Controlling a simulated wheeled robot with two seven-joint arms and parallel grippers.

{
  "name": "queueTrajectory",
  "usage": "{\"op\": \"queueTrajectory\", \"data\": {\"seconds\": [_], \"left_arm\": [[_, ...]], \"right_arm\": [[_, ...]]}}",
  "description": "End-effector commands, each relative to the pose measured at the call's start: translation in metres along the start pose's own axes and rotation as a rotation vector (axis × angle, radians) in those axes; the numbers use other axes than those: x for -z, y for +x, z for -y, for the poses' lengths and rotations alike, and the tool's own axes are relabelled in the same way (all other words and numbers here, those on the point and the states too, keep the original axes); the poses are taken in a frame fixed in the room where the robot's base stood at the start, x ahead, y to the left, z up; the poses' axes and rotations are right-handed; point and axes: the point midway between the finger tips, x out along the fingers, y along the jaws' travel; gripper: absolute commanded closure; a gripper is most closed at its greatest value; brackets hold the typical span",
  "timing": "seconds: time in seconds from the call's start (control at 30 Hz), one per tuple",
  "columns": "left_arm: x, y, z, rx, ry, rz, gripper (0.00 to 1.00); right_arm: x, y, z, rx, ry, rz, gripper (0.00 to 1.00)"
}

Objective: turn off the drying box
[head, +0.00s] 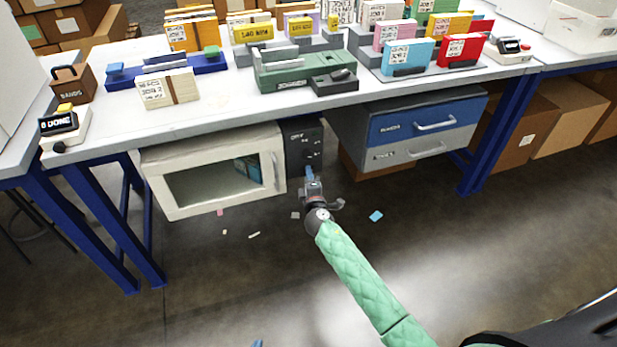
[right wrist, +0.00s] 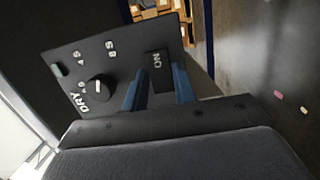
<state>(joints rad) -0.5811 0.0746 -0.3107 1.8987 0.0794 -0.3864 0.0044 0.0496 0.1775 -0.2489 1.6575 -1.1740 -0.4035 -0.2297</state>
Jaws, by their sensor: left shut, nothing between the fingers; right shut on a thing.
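The drying box (head: 210,145) is a cream cabinet with a dark window, hung under the bench. Its dark control panel (head: 300,135) is on its right side. In the right wrist view the panel (right wrist: 125,60) shows DRY, a round dial (right wrist: 98,88) with numbers around it, and a black switch (right wrist: 158,60) marked ON. My right gripper (head: 310,170) is at the panel's lower part; its blue fingers (right wrist: 160,88) are shut on the switch, one on each side. Only a blue tip of my left gripper (head: 258,343) shows at the bottom edge, away from the box.
A blue and grey drawer unit (head: 425,130) hangs under the bench to the right of the panel. The white bench top (head: 230,105) above carries several boxes, cards and devices. Blue bench legs (head: 110,235) stand at the left. The floor in front is clear except for small scraps (head: 376,216).

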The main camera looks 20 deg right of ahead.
Motion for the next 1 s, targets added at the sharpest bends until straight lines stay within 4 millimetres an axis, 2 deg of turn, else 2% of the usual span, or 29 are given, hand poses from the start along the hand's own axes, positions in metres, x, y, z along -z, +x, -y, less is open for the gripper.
{"op": "queueTrajectory", "data": {"seconds": [0.03,0.1,0.13,0.47,0.57,0.77,1.0], "left_arm": [[0.0,0.0,0.0,0.0,0.0,0.0,1.0],[0.0,0.0,0.0,0.0,0.0,-0.001,1.0],[0.0,0.0,0.0,0.0,0.0,-0.001,1.0],[0.0,0.0,0.0,0.001,0.0,-0.001,1.0],[0.001,0.0,0.0,0.001,0.0,-0.002,1.0],[0.002,0.0,0.001,0.001,0.001,-0.006,1.0],[0.014,0.0,0.0,0.0,0.005,-0.04,1.0]], "right_arm": [[0.0,0.0,0.001,0.001,0.0,0.0,0.67],[0.0,0.0,0.001,0.001,0.0,0.0,0.53],[0.0,0.0,0.001,0.001,0.0,0.0,0.51],[0.0,-0.003,0.001,0.001,0.0,0.001,0.51],[0.0,-0.011,0.001,0.001,0.0,0.001,0.51],[0.0,-0.039,0.002,0.002,0.001,0.001,0.51],[0.0,-0.068,0.001,0.001,0.0,0.001,0.51]]}}
